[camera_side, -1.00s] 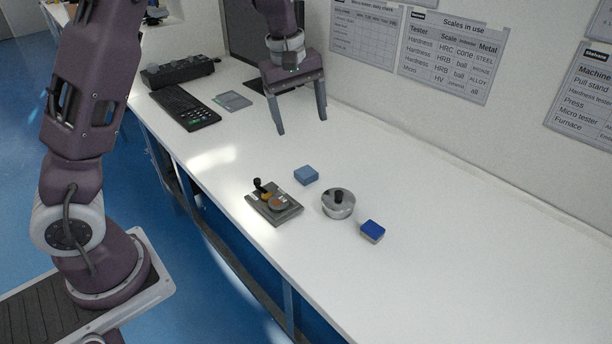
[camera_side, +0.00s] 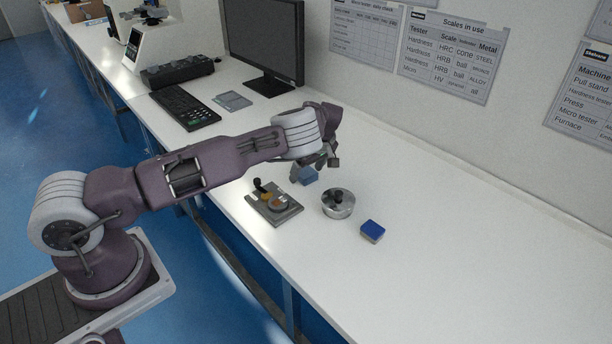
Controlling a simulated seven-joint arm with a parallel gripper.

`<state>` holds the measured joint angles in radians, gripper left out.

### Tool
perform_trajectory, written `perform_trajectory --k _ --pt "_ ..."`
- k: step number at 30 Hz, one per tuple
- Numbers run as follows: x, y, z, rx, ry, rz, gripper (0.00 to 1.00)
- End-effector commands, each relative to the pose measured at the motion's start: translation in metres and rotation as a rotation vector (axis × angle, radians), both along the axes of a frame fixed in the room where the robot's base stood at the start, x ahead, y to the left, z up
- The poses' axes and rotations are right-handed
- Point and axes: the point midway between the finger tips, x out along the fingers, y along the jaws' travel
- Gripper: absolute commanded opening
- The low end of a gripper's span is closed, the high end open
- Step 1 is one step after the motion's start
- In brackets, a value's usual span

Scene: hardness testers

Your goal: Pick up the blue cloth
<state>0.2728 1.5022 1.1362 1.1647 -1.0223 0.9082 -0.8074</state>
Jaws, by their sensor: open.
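The arm's wrist hides part of the gripper and the cloth's far side. I cannot tell whether the fingers touch the cloth.
Near the cloth are a grey plate with a black-knobbed part (camera_side: 275,204), a round metal pot with a black knob (camera_side: 338,204) and a dark-blue block (camera_side: 372,231). A keyboard (camera_side: 184,107) and monitor (camera_side: 265,45) stand farther back. The bench's right side is clear.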

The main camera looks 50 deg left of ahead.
Motion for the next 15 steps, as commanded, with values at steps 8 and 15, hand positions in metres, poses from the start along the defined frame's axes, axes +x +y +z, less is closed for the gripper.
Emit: perform_trajectory --k 8,15 --pt "0.0001 -0.0002 0.0006 0.0 0.0 0.0 0.51" --pt "0.0001 -0.0004 0.0008 -0.001 0.0 0.0 0.12"
